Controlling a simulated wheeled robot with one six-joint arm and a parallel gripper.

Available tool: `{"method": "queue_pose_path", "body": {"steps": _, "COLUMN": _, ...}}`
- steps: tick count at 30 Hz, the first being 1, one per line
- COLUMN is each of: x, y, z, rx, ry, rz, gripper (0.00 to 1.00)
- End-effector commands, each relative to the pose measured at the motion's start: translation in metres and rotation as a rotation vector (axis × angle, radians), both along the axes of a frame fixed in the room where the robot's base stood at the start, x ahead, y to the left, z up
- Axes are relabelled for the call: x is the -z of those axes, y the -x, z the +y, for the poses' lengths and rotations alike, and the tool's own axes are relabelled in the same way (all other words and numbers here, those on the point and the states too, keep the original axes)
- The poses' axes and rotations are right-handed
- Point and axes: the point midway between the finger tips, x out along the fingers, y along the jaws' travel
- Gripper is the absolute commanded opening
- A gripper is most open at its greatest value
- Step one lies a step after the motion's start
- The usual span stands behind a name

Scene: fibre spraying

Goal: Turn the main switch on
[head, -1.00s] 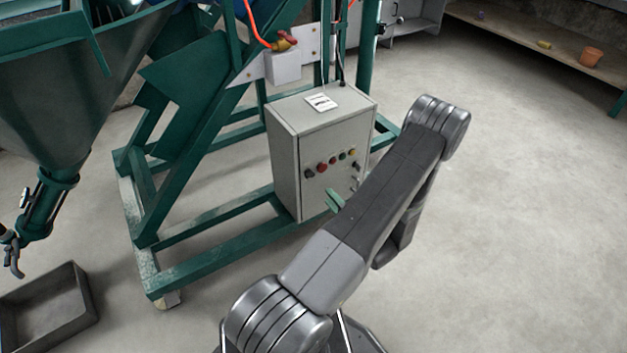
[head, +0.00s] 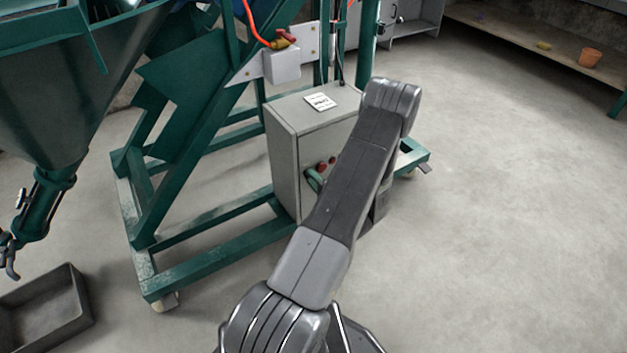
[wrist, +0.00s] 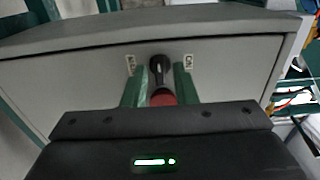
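The main switch (wrist: 158,68) is a black rotary knob on the front of the grey control box (head: 284,158). In the wrist view its handle points roughly up and down, between two small labels too blurred to read surely. My gripper (wrist: 161,72) has its two green fingers on either side of the knob, with a narrow gap showing on each side. A finger also shows at the box front in the head view (head: 315,181), where the knob itself is hidden.
A green frame (head: 215,246) surrounds the box. A grey valve box with an orange hose (head: 283,66) is above. Open floor (head: 500,220) lies to the right.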

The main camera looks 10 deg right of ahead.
Motion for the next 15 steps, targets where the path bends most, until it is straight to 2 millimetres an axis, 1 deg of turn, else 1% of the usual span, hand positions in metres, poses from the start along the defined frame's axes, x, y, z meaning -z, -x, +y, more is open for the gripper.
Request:
{"method": "queue_pose_path", "body": {"steps": 1, "x": 0.0000, "y": 0.0002, "z": -0.0001, "rx": 0.000, "ry": 0.000, "rz": 0.000, "gripper": 0.15}}
{"method": "queue_pose_path", "body": {"steps": 3, "x": 0.0000, "y": 0.0002, "z": -0.0001, "rx": 0.000, "ry": 0.000, "rz": 0.000, "gripper": 0.01}}
{"method": "queue_pose_path", "body": {"steps": 4, "x": 0.0001, "y": 0.0002, "z": -0.0001, "rx": 0.000, "ry": 0.000, "rz": 0.000, "gripper": 0.00}}
{"method": "queue_pose_path", "body": {"steps": 15, "x": 0.0010, "y": 0.0004, "z": 0.0000, "rx": 0.000, "ry": -0.036, "rz": 0.014, "gripper": 0.00}}
